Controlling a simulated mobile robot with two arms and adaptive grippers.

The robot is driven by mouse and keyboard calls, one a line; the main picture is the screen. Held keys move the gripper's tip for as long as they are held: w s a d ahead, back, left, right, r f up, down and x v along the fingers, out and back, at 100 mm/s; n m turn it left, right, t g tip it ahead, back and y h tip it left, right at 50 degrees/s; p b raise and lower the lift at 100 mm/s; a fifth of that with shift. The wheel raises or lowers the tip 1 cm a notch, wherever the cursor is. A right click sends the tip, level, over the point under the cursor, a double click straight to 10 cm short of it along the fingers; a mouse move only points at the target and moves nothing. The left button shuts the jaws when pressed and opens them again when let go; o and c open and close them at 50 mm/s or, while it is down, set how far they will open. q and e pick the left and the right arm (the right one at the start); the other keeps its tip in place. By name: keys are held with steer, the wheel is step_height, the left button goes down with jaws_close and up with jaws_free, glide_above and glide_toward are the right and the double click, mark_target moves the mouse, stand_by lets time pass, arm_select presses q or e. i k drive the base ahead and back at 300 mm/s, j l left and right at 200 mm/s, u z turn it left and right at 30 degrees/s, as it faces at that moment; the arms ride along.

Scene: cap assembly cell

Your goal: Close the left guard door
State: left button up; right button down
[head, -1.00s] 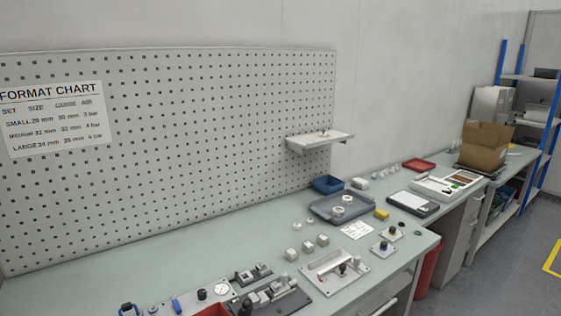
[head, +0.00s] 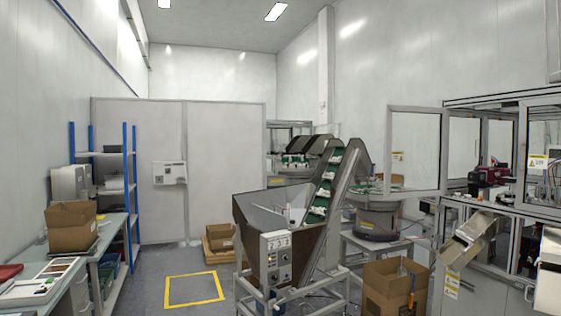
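A guard door (head: 446,150), a clear panel in a grey frame, stands swung out to the left of the machine enclosure (head: 485,101) in the head view. It is open, and I see the bowl feeder area through its pane. A second framed clear panel (head: 525,150) with a yellow warning label is at the right edge, partly cut off by the picture. I cannot tell whether that one is shut. Neither of my grippers is in view.
A hopper (head: 255,225) with an inclined conveyor stands in the middle. A cardboard box (head: 390,290) is on the floor in front of the bowl feeder (head: 376,222). A metal chute (head: 468,240) juts from the machine. Floor around the yellow square (head: 194,288) is clear.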

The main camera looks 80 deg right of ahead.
mark_target(397, 157)
steer(key=l+z, duration=0.45)
steer(key=i+l+z, duration=0.2)
steer(key=l+z, duration=0.25)
steer(key=i+l+z, duration=0.25)
steer(key=l+z, duration=0.2)
steer(key=i+l+z, duration=0.3)
steer(key=l+z, duration=0.15)
steer(key=i+l+z, duration=0.25)
steer(key=z, duration=0.2)
steer(key=i+l+z, duration=0.1)
steer(key=i+z, duration=0.55)
steer(key=i, duration=0.75)
steer(key=i+j+z, duration=0.15)
steer(key=i, duration=0.8)
steer(key=i+j+z, duration=0.1)
steer(key=i+z, duration=0.35)
steer(key=i+j+z, duration=0.25)
steer(key=z, duration=0.2)
steer(key=i+j+z, duration=0.75)
steer(key=j+z, duration=0.15)
